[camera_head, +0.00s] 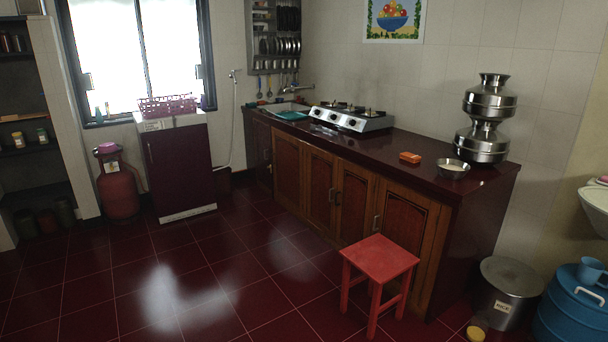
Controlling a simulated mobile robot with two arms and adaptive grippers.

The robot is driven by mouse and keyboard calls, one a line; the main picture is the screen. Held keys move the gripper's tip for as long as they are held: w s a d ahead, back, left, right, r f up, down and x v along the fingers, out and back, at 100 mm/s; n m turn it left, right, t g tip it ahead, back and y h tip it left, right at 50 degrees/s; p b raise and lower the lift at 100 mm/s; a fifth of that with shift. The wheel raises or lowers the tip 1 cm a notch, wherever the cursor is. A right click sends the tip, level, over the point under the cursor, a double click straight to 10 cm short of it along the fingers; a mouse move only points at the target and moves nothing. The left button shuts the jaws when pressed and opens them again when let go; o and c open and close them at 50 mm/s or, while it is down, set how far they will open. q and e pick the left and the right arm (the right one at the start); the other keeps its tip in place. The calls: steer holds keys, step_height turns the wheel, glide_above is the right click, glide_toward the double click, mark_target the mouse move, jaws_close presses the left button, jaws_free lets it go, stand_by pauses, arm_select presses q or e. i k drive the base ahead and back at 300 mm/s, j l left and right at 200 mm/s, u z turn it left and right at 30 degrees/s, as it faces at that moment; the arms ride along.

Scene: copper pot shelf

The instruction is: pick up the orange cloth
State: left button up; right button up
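A small orange folded item, which looks like the orange cloth (410,157), lies on the dark red countertop (400,141) towards its right part. It is between the gas stove and a metal bowl, apart from both. Its material is too small to make out. Neither of my grippers shows in the head view.
A metal bowl (453,169) and stacked steel pots (485,120) stand right of the orange item. A gas stove (350,118) is to its left. A red stool (380,258) stands before the counter, near a steel bin (511,290). The tiled floor (200,280) at left is clear.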

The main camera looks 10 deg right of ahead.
mark_target(409, 157)
steer(key=i, duration=2.2)
steer(key=i+j+z, duration=0.15)
steer(key=i+z, duration=0.25)
steer(key=i, duration=0.3)
steer(key=i+j+z, duration=0.45)
steer(key=i, duration=0.2)
steer(key=i+j+z, duration=0.4)
steer(key=i+j, duration=0.15)
steer(key=i, duration=0.05)
